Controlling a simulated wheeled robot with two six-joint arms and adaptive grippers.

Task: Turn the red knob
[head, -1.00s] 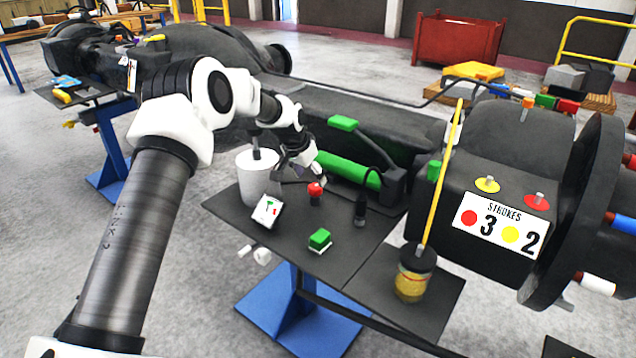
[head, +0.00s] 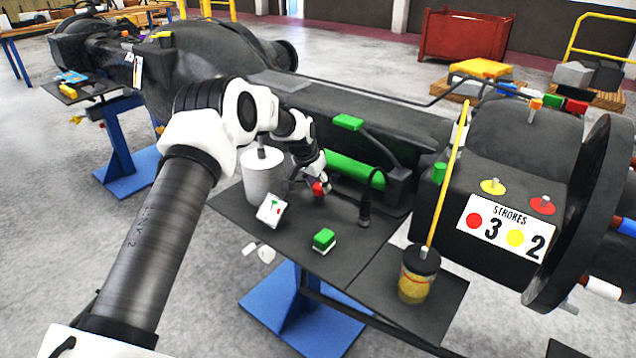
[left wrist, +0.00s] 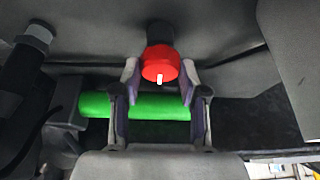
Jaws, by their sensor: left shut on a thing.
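In the left wrist view the knob (left wrist: 160,64) has a white mark pointing toward the bottom of the picture. My right gripper is not in view.
A yellow-banded jar (head: 416,275) is to the right. The green cylinder (head: 355,171) lies close behind.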

